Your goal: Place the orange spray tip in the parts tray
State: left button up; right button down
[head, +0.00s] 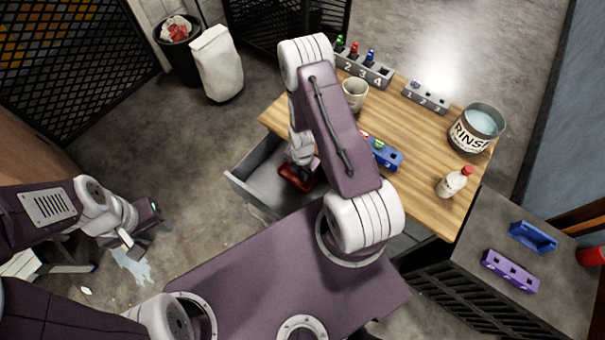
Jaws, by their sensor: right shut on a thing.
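I cannot make out the orange spray tip. My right gripper (300,162) is over the open drawer (262,172), largely hidden by my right arm. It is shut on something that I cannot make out. A dark red thing (294,178) shows right beside it in the drawer. A blue tray with holes (389,158) and small coloured pieces is on the wooden table, partly behind my arm. I cannot tell whether it is the parts tray. My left gripper (141,238) is low over the floor at the left, its fingers unclear.
The table (420,135) also holds two grey numbered racks (374,77) (424,99), a cup (355,92), a RINSE bucket (474,130) and a red-capped bottle (452,183). A side cabinet holds purple (510,271) and blue (533,237) holders. A bin (181,50) stands behind.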

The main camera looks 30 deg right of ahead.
jog(key=shift+f, duration=0.25)
jog(key=c, duration=1.5)
grip_release()
jog(key=shift+r, duration=0.2)
jog(key=shift+r, duration=0.25)
jog(key=shift+s+a+r+m+t+p, duration=0.2)
jog(key=shift+s+a+r+m, duration=0.85)
jog(key=shift+r+m, duration=3.1)
jog(key=shift+s+a+r+m+t+p, duration=0.2)
jog(key=shift+s+a+r+m, duration=0.85)
jog(key=shift+r+m, duration=3)
jog(key=shift+s+a+r+m+t+p, duration=0.15)
jog(key=shift+s+a+r+m, duration=0.9)
jog(key=shift+r+m, duration=3.1)
